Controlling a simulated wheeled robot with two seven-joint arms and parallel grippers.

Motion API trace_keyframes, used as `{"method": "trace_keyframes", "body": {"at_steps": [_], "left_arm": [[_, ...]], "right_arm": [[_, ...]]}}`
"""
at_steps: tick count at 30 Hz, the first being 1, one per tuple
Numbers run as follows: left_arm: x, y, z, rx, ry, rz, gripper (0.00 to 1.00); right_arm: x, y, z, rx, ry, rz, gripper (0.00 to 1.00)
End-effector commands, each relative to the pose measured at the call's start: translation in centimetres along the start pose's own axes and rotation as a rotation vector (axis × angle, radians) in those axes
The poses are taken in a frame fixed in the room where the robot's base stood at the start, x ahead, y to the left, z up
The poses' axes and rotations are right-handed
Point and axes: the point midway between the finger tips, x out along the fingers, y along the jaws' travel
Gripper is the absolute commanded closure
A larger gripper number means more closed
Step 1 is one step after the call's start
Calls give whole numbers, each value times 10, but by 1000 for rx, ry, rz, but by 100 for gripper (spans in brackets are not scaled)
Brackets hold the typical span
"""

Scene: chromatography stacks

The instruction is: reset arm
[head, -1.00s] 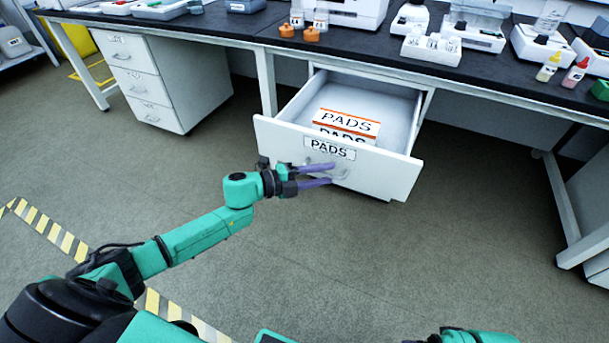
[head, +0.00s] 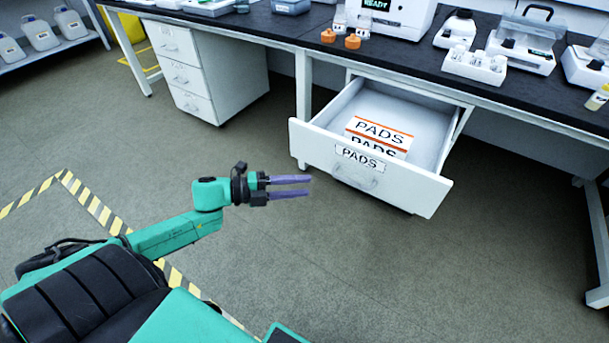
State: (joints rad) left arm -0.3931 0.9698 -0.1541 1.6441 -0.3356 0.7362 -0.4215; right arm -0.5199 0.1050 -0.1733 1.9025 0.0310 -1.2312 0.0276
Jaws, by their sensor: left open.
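My left gripper (head: 308,187) has two purple fingers that are parted with nothing between them. It hangs over the open floor, to the left of the drawer and apart from it. The green left arm (head: 170,235) reaches in from the lower left. The white drawer (head: 310,139) under the bench stands pulled out, with a PADS label on its front and a handle (head: 355,180) below the label. Boxes marked PADS (head: 380,134) with orange stripes lie inside it. My right gripper is out of view.
A dark-topped bench (head: 290,27) runs across the back with vials, racks and instruments on it. A white three-drawer cabinet (head: 195,75) stands under it at the left. Yellow-black tape (head: 98,208) marks the floor at the left.

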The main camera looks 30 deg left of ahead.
Motion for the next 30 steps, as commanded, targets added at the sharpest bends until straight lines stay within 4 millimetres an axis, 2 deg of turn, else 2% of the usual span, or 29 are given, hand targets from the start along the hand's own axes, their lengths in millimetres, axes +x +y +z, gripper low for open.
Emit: {"method": "trace_keyframes", "body": {"at_steps": [7,10,11,14,15,17,18,21,24,27,30], "left_arm": [[2,3,3,-22,-28,-3,57],[6,18,21,-146,-180,-14,57],[7,27,30,-213,-256,-16,57],[1,76,54,-512,-555,-6,57],[-5,100,57,-644,-674,11,57],[-15,136,53,-825,-826,46,57],[-20,156,46,-932,-909,72,57],[-32,201,20,-1162,-1079,148,57],[-40,233,-14,-1353,-1209,233,57],[-46,258,-52,-1518,-1315,328,57],[-50,273,-92,-1662,-1401,429,57]], "right_arm": [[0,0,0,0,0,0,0],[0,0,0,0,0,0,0],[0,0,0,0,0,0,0],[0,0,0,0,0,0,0],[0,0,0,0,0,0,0],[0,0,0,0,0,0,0],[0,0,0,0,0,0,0],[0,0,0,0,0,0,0],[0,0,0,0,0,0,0],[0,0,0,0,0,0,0],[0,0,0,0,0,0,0]]}}
